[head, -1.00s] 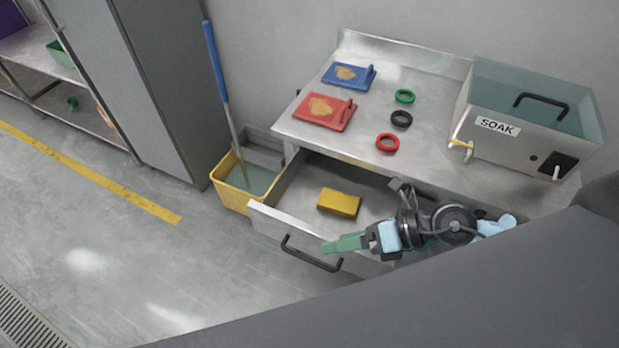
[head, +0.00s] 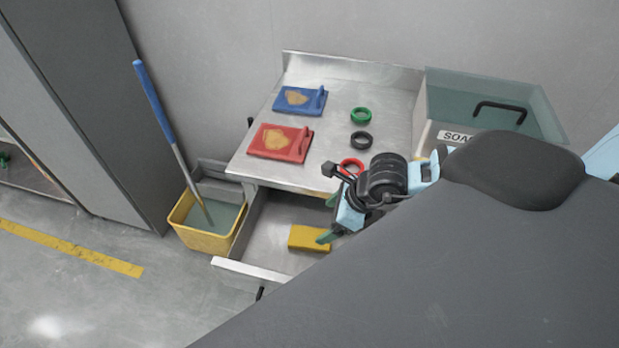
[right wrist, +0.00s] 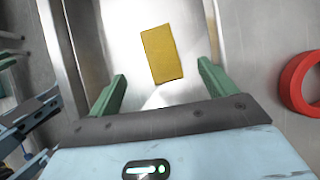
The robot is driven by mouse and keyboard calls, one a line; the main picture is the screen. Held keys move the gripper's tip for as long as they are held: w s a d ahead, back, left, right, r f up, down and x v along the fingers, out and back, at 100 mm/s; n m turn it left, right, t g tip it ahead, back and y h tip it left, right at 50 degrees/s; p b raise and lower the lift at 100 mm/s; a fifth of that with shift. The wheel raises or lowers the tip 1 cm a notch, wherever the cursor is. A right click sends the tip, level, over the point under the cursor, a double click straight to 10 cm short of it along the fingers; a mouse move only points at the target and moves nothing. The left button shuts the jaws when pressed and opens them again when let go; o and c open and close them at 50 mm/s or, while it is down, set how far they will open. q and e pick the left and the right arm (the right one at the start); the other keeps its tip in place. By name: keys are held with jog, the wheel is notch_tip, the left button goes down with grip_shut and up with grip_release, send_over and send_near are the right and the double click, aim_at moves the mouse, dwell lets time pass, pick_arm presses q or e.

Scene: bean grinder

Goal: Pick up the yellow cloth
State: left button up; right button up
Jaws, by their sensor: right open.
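The yellow cloth (head: 309,238) is a flat rectangular block lying in the open drawer (head: 275,225) under the steel counter. My right gripper (head: 328,218) is open and empty over the drawer, at the cloth's right side in the head view. One green fingertip overlaps the cloth's right end there; contact cannot be told. In the right wrist view the cloth (right wrist: 162,54) lies ahead, between the lines of the two spread green fingers (right wrist: 162,72), and apart from them. My left gripper is not seen.
The counter holds a blue board (head: 299,100), a red board (head: 281,143), and green (head: 361,115), black (head: 361,141) and red (head: 351,167) rings. A soak tank (head: 450,105) stands at right. A yellow bucket (head: 205,241) with a mop stands left of the drawer.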

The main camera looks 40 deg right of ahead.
aim_at(312, 238)
notch_tip(312, 238, down, 4)
jog(key=shift+a+r, duration=0.1)
jog(key=shift+b+x, duration=0.4)
jog(key=shift+x, duration=3.05)
jog(key=shift+w, duration=0.1)
jog(key=shift+f, duration=0.2)
jog(key=shift+c, duration=0.3)
jog(key=c, duration=1)
